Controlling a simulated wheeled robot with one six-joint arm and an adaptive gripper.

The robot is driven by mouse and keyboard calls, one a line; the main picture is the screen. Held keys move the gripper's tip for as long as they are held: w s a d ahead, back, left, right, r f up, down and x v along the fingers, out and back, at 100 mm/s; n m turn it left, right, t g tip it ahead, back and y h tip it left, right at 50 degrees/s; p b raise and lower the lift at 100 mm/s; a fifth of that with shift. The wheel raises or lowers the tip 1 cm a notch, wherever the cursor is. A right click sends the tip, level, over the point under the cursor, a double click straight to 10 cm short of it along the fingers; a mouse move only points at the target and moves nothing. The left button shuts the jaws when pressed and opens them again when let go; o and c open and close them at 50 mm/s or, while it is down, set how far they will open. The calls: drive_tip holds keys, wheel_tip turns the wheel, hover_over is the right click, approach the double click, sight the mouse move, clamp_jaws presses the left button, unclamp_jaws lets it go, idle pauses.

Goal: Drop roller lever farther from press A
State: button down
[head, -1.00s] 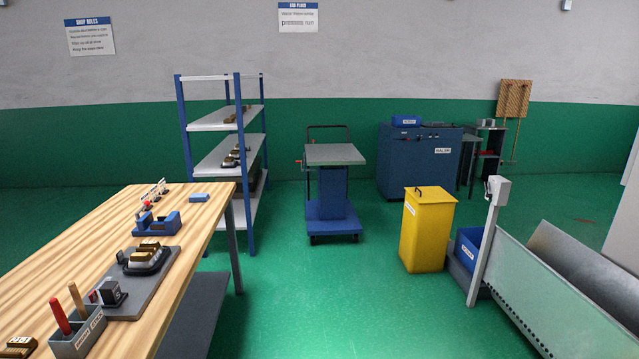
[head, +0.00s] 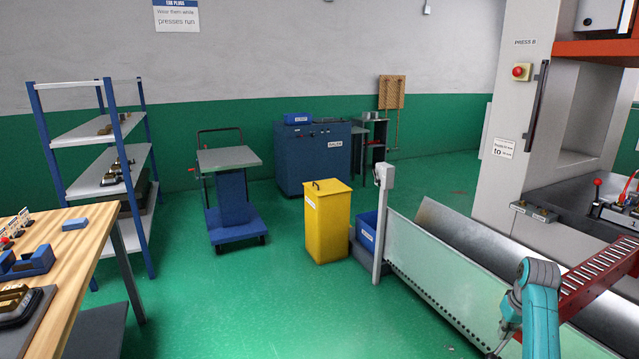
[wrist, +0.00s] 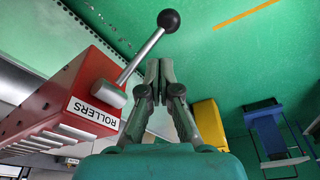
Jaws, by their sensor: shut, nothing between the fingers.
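In the wrist view a roller lever (wrist: 143,58), a grey rod with a black ball knob (wrist: 168,20), sticks out from the end of a red roller rail (wrist: 72,98) labelled ROLLERS. My gripper (wrist: 159,68) is shut and empty. Its fingertips appear just right of the lever's rod and below the knob; whether they touch it I cannot tell. In the head view the red rail (head: 600,277) runs toward the press at right, with my teal arm in front of its near end. The lever cannot be made out there. Only this lever shows in the wrist view.
The press labelled PRESS B (head: 520,75) stands at right. A yellow bin (head: 328,225), a blue cart (head: 232,205) and a wooden bench (head: 75,250) stand to the left. Green floor between them is clear.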

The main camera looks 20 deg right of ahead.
drive_tip(key=shift+f, duration=5.7)
drive_tip(key=shift+d, duration=0.1)
drive_tip(key=shift+s+a, duration=0.2)
drive_tip(key=shift+a, duration=2.3)
